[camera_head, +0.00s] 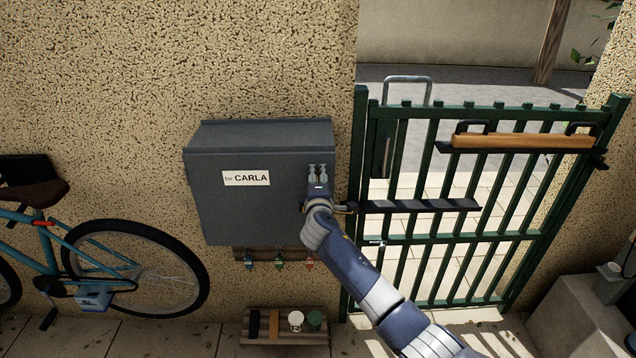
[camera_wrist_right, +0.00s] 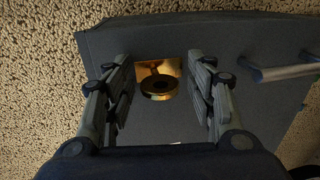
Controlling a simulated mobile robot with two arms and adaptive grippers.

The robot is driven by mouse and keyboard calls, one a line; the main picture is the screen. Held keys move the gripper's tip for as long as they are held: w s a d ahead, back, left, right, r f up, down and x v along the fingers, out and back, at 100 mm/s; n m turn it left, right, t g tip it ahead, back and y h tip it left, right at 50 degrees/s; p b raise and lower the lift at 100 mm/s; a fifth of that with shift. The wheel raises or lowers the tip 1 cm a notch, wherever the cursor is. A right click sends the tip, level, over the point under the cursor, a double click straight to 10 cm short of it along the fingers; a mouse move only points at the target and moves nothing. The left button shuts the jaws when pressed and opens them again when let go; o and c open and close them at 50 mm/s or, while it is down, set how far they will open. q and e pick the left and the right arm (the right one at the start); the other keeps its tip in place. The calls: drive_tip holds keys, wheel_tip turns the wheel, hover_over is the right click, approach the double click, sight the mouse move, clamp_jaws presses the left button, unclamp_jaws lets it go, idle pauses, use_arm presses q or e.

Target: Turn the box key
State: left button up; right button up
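The dark grey box (camera_head: 258,210) hangs on the wall in the head view and carries a white label reading "for CARLA". My right gripper (camera_head: 318,168) is at the right part of the box's front in the head view and hides the lock there. In the right wrist view, a round brass key (camera_wrist_right: 158,86) stands out from a brass lock plate (camera_wrist_right: 171,67) on the box. The fingers of my right gripper (camera_wrist_right: 162,72) are open, one on each side of the key, with a gap on both sides. My left gripper is not in view.
A green metal gate (camera_head: 430,236) stands right of the box. Several keys (camera_head: 279,265) hang below the box. A low wooden shelf (camera_head: 285,339) with small items is beneath. A bicycle (camera_head: 135,268) leans at the left. A metal handle (camera_wrist_right: 285,72) is on the box.

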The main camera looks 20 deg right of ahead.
drive_tip(key=v, duration=1.2)
idle(0.5)
drive_tip(key=s+f+m+g+y+b, duration=0.1)
drive_tip(key=s+f+g+b, duration=0.3)
drive_tip(key=f, duration=1.4)
drive_tip(key=s+f+m+g+y+b, duration=0.15)
drive_tip(key=s+f, duration=0.35)
drive_tip(key=f, duration=1.3)
drive_tip(key=s+d+f+m+g+y+b, duration=0.1)
drive_tip(key=s+d+f+m+g+b, duration=0.2)
drive_tip(key=s+f, duration=1.45)
drive_tip(key=s+f+m+g+b, duration=0.1)
drive_tip(key=s+f+m+g, duration=0.1)
drive_tip(key=s+f, duration=0.4)
drive_tip(key=s+f+m+g+b, duration=0.1)
drive_tip(key=s+f, duration=0.5)
drive_tip(key=s, duration=1)
drive_tip(key=s+f+m+g, duration=0.3)
drive_tip(key=s+f, duration=0.4)
drive_tip(key=s, duration=0.3)
drive_tip(key=shift+s+d+m+y+b, duration=0.3)
drive_tip(key=shift+s+m+y+b, duration=0.15)
drive_tip(key=shift+m, duration=0.1)
